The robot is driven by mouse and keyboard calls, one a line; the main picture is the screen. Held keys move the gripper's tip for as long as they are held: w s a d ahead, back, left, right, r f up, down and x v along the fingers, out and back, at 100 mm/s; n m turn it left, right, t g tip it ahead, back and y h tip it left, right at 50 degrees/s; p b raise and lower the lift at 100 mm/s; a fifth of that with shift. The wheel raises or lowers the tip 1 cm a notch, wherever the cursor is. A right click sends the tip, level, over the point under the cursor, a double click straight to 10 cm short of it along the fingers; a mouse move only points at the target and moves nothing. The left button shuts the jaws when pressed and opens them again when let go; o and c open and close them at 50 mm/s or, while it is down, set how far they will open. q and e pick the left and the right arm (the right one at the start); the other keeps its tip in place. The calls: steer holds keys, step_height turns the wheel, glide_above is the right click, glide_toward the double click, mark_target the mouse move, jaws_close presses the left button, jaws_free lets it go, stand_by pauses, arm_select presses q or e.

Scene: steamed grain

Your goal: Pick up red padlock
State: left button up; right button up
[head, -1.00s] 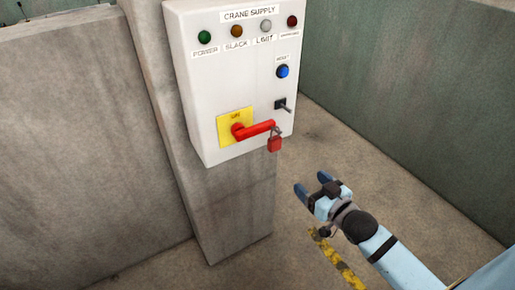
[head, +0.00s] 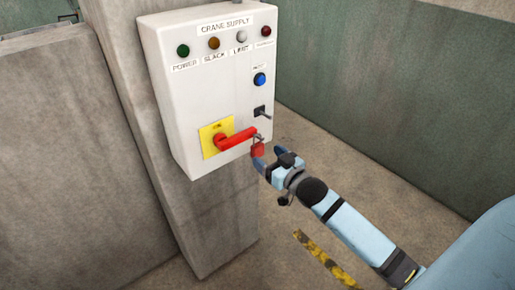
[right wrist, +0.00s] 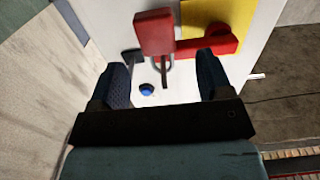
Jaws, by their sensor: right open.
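The red padlock (head: 258,150) hangs by its metal shackle from the end of the red switch handle (head: 237,139) on the white control box (head: 215,70). My right gripper (head: 266,160) is open right by the padlock, and a finger partly covers it in the head view. In the right wrist view the padlock (right wrist: 155,32) shows at the top middle, ahead of the gap between the two open fingers (right wrist: 163,85). The shackle (right wrist: 165,68) reaches toward that gap. The fingers are not closed on anything. My left gripper is not in view.
The box is mounted on a concrete pillar (head: 215,215). It carries coloured lamps, a blue button (head: 260,79) and a toggle switch (head: 262,111) above the padlock. A green wall (head: 400,100) stands at the right. The floor between is open, with a yellow-black stripe (head: 325,258).

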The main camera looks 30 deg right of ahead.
mark_target(260, 147)
steer(key=shift+w+r, duration=0.2)
steer(key=shift+w, duration=0.25)
steer(key=w+p, duration=0.1)
steer(key=w, duration=0.3)
steer(key=shift+w+a, duration=0.1)
steer(key=shift+w, duration=0.1)
steer(key=c, duration=1)
steer(key=shift+c, duration=0.6)
steer(key=shift+r, duration=0.15)
